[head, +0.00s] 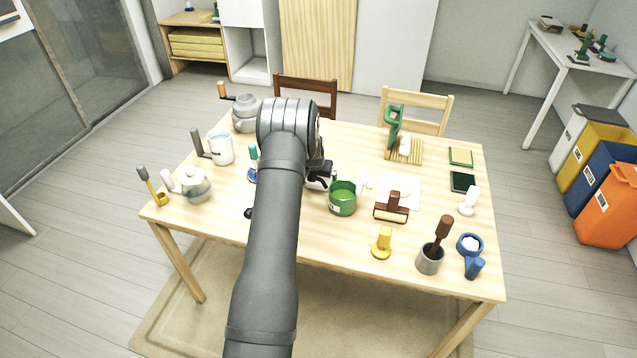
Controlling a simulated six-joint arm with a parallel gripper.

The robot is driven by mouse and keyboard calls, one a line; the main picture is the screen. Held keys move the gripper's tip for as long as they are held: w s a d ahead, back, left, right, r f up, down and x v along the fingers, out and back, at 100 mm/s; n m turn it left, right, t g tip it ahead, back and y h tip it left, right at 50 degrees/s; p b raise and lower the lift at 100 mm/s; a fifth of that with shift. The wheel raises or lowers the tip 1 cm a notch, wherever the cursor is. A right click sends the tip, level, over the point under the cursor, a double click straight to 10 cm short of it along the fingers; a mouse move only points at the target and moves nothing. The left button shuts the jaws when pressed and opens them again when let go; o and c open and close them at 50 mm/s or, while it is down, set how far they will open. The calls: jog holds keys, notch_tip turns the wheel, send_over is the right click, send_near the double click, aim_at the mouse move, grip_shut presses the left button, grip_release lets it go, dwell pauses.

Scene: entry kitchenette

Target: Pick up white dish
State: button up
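My gripper (320,180) is low over the middle of the wooden table (320,240), just left of a green cup (343,198). My arm covers much of it, so I cannot tell whether it is open or shut or holds anything. No white dish can be picked out for certain. A flat white square (402,184) lies right of the green cup, behind a brown-handled tool (393,205). Small white pieces (367,180) show between the cup and the square. Part of the table is hidden behind my arm.
A white mug (220,148) and a pale teapot (195,186) stand on the left. A yellow stamp-like piece (382,243), a grey mortar with brown pestle (431,258) and a blue ring-shaped item (470,245) stand at front right. Two chairs are behind the table.

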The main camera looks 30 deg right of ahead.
jog(key=c, duration=1)
jog(key=shift+r, duration=0.15)
notch_tip(320, 180, up, 8)
jog(key=r, duration=0.1)
jog(key=s+d+r, duration=0.2)
jog(key=s+d, duration=0.2)
jog(key=d, duration=0.1)
jog(key=w+a+f, duration=0.1)
jog(key=w+f, duration=0.1)
jog(key=w, duration=0.1)
jog(key=w+a+f, duration=0.2)
jog(key=w, duration=0.1)
jog(key=w+a+f, duration=0.2)
jog(key=w+f, duration=0.1)
jog(key=w, duration=0.1)
jog(key=shift+f, duration=1.95)
